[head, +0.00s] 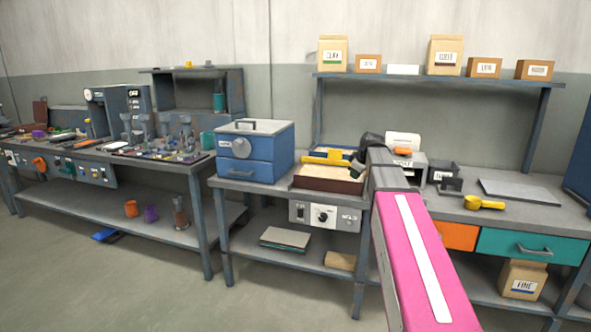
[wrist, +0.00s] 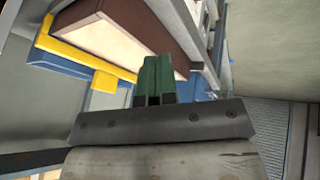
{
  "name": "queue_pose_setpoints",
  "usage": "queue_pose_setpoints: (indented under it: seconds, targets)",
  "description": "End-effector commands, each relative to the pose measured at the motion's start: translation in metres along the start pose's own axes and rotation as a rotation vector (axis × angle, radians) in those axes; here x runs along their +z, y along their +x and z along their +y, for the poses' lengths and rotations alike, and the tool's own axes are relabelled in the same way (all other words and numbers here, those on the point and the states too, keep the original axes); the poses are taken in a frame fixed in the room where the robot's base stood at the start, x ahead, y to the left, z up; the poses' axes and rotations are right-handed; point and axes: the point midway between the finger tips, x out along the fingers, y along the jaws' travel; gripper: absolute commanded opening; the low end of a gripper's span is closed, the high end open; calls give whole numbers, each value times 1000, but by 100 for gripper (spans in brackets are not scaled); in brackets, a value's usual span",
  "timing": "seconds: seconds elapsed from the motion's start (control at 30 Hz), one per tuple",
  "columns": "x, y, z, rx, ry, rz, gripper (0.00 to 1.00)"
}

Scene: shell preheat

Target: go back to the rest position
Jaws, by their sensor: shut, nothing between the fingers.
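My gripper (wrist: 156,80) shows in the wrist view as two green fingers pressed together, with nothing between them. In the head view my pink arm reaches forward over the right bench, and the dark gripper end (head: 357,166) is above the right side of a sand-filled tray (head: 325,186). The tray has dark red-brown walls and a yellow bar (head: 328,154) at its back. In the wrist view the tray (wrist: 172,37) lies beyond the fingers, and the fingertips overlap its edge; I cannot tell whether they touch it.
A blue two-part box (head: 256,150) stands left of the tray. Right of my arm are small dark bins (head: 441,170), a yellow scoop (head: 484,203) and a grey plate (head: 519,191). A shelf (head: 440,79) with bags and boxes runs above. A cluttered bench (head: 100,150) stands at left.

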Motion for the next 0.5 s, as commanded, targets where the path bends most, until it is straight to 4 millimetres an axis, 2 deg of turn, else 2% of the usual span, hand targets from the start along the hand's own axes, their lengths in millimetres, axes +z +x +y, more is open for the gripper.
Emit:
queue_pose_setpoints:
  seconds: [0.17,0.3,0.5]
  targets:
    - [32,34,-45,-39,121,-57,0]
    - [65,66,-94,-71,258,-127,0]
    - [116,103,-166,-98,458,-240,0]
